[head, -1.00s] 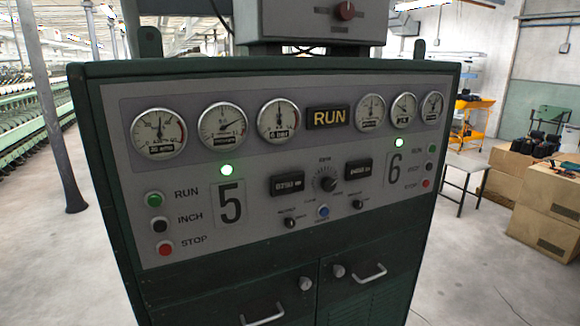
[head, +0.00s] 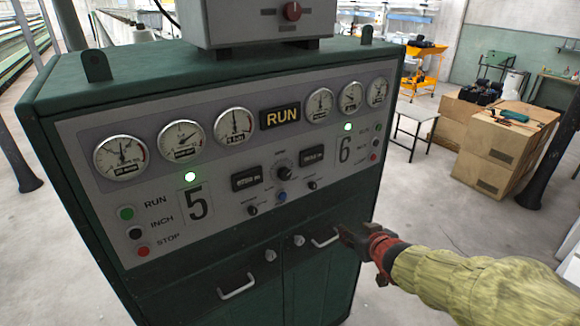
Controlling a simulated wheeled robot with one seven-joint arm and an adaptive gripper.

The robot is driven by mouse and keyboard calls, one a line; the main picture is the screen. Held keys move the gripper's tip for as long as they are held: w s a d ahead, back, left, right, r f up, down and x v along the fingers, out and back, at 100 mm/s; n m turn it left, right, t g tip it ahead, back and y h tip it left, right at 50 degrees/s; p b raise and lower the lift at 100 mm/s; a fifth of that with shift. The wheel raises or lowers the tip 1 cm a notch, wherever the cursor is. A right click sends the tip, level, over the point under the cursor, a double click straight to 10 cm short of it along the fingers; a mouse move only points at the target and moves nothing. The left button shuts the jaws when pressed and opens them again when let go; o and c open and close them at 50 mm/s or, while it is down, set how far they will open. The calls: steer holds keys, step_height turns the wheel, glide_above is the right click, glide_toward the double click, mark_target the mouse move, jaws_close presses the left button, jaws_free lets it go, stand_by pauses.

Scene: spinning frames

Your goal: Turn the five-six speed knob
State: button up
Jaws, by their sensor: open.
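The speed knob (head: 284,172) is a dark round dial with a scale around it, in the middle of the control panel (head: 230,160), between the 5 and the 6. A dark display sits on each side of it. My gripper (head: 343,238) is dark and open, at the end of my arm coming in from the lower right. In the picture it lies below and right of the knob, by the cabinet's right drawer handle. It is clear of the knob. Whether it touches the handle cannot be told.
Two small selector knobs (head: 252,210) and a blue button (head: 281,197) sit below the speed knob. Run, inch and stop buttons (head: 135,233) are at the left. Drawer handles (head: 237,287) stick out below. Cardboard boxes (head: 490,140) and a small table (head: 415,122) stand at the right.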

steer(key=w+a+r+n+t+y, duration=0.25)
steer(key=a+r+y, duration=0.2)
steer(key=a, duration=0.25)
steer(key=y, duration=0.6)
glide_toward(287, 176)
steer(key=a, duration=0.1)
steer(key=shift+h, duration=0.45)
steer(key=x, duration=0.8)
steer(key=shift+w+d+r, duration=0.15)
steer(key=shift+w+r, duration=0.05)
steer(key=shift+r, duration=0.15)
steer(key=shift+c, duration=1.3)
steer(key=c, duration=0.9)
